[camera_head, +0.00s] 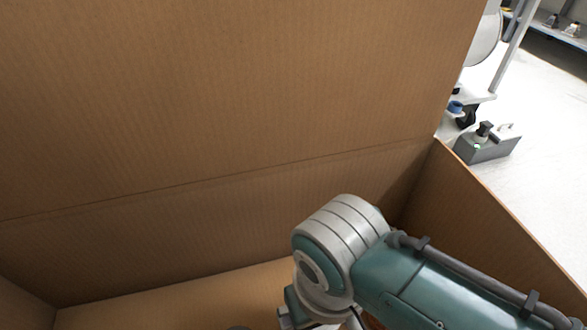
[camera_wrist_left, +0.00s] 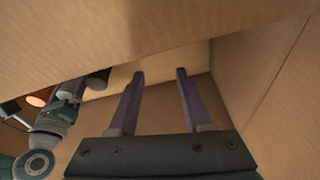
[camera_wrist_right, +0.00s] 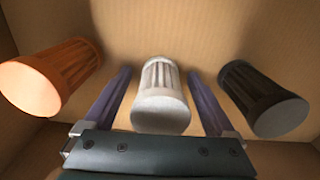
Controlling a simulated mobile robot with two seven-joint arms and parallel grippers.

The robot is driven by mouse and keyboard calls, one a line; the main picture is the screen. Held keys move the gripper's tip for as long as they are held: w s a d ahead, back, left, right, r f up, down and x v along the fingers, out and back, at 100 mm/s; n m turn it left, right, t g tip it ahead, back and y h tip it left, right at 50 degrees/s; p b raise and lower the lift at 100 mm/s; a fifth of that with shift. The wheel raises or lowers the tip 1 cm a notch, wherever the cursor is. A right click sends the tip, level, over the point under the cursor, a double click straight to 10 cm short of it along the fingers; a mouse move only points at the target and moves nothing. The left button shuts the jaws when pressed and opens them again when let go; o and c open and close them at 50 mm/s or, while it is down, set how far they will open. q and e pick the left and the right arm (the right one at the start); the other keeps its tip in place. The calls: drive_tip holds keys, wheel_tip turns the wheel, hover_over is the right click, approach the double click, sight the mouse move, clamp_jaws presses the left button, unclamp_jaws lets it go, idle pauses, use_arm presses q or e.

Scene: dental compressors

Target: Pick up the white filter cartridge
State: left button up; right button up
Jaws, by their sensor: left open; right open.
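The white filter cartridge (camera_wrist_right: 160,97), a ribbed tapered cup shape, is in the middle of the right wrist view. My right gripper (camera_wrist_right: 161,74) is open, with one finger on each side of the cartridge. Small gaps seem to show between the fingers and the cartridge; contact cannot be told. In the head view the right arm reaches down into the cardboard box, and its fingers and the white cartridge are out of sight. My left gripper (camera_wrist_left: 160,72) is open and empty beside cardboard walls in the left wrist view.
An orange cartridge (camera_wrist_right: 50,78) stands left of the right gripper and a black one (camera_wrist_right: 262,98) right of it, both close to the fingers. Tall cardboard box walls (camera_head: 220,90) surround the right arm. A grey device (camera_head: 487,146) lies outside the box.

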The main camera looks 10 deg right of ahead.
clamp_jaws()
idle(0.7)
drive_tip(key=shift+r, duration=0.15)
